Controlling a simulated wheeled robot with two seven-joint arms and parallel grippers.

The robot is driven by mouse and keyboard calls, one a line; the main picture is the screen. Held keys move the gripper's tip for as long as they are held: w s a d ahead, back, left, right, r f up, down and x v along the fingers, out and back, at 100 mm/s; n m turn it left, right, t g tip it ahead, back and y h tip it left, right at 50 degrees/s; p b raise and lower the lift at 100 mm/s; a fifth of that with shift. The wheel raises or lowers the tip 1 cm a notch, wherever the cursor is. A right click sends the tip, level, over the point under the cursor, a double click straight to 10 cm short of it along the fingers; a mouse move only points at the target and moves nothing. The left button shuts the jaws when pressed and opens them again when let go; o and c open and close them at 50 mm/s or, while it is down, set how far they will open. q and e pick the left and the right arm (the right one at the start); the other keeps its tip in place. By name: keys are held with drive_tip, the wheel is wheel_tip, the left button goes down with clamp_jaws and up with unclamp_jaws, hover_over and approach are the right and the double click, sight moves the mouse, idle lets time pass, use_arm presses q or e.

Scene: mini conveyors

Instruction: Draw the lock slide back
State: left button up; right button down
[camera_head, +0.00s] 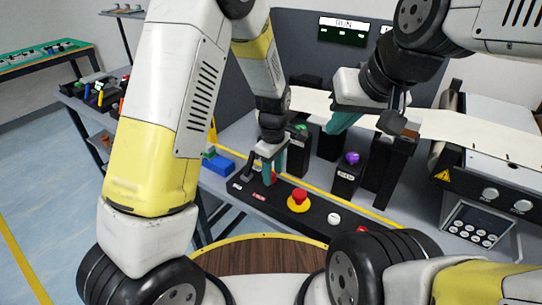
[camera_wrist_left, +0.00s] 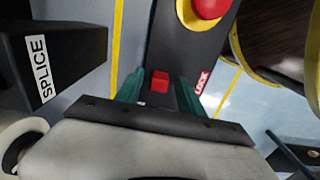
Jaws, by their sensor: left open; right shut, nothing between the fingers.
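The lock slide, a small red block (camera_wrist_left: 160,82), sits on the black control panel (camera_wrist_left: 178,45) beside a red LOCK label (camera_wrist_left: 202,84). In the head view only a bit of red shows by the left fingers. My left gripper (camera_head: 273,168) points down at the panel (camera_head: 318,211), open. In the left wrist view its two teal fingers (camera_wrist_left: 158,90) stand on either side of the red block; I cannot tell whether they touch it. My right gripper (camera_head: 342,122) is shut and empty, held up near the pale belt.
A red mushroom button on yellow (camera_head: 299,199) and a white button (camera_head: 334,218) are on the same panel. A black SPLICE box (camera_head: 347,178) with a purple button stands behind. A pale belt (camera_head: 460,132) runs across. A blue block (camera_head: 218,164) lies left of the panel.

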sight(273, 174)
use_arm(q)
drive_tip(key=shift+r, duration=3.95)
drive_tip(key=s+a+r+m+t+h, duration=0.2)
drive_tip(key=s+a+r+m+t, duration=0.4)
drive_tip(key=s+a+r+m, duration=0.5)
drive_tip(key=s+a+r, duration=0.6)
drive_tip(key=r, duration=0.2)
drive_tip(key=shift+s+a+r, duration=0.25)
drive_tip(key=shift+r, duration=0.15)
